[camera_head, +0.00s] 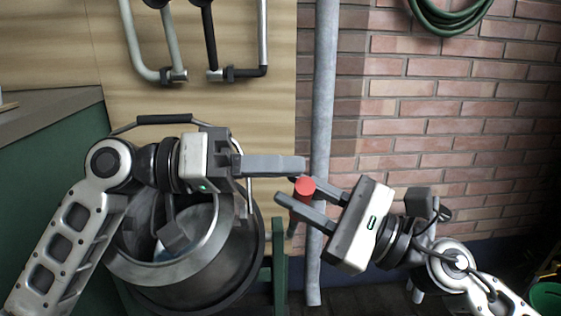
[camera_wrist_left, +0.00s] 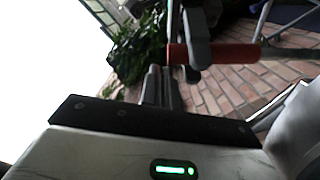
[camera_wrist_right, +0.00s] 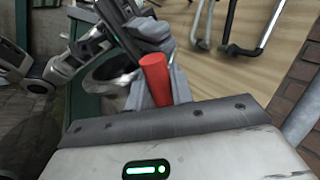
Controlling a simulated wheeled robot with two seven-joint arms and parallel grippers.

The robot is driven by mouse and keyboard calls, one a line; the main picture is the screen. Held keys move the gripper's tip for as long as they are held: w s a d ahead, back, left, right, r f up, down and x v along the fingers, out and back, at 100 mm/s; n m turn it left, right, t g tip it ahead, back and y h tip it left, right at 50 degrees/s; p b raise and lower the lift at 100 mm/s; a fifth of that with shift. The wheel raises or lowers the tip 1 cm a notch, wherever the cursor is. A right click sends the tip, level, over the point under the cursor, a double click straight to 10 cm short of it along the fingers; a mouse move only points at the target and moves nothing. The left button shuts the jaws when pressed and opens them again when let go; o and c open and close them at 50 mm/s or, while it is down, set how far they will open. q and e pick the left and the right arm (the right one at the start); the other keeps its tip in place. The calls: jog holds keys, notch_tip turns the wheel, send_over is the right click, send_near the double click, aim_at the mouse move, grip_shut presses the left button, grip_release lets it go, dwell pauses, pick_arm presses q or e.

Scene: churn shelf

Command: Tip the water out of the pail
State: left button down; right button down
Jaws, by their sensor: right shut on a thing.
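A grey metal pail (camera_head: 218,240) with a wide round rim is at lower left in the head view, partly hidden by my left arm. A small pale bluish patch shows inside; I cannot tell whether it is water. A bail with a black grip (camera_head: 163,119) arches behind my left wrist. My left gripper (camera_head: 300,166) is above the pail's right side, its fingers together and empty. My right gripper (camera_head: 300,192) is shut on a red handle (camera_head: 305,187), right of the pail. The handle also shows in the left wrist view (camera_wrist_left: 225,54) and right wrist view (camera_wrist_right: 156,78).
A grey vertical pipe (camera_head: 323,120) stands behind the grippers against a brick wall (camera_head: 440,130). Bent metal handles (camera_head: 160,60) hang on the wooden panel. A green hose (camera_head: 450,12) hangs at upper right. A green post (camera_head: 278,270) stands by the pail; a green cabinet (camera_head: 50,160) is left.

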jog(key=c, duration=1.4)
grip_release()
jog(key=shift+w+d+r, duration=0.1)
jog(key=shift+w+r, duration=0.05)
jog(key=shift+w, duration=0.05)
pick_arm(q)
jog(key=shift+s+f, duration=0.3)
jog(key=shift+f, duration=0.05)
pick_arm(e)
jog(key=shift+o, duration=0.6)
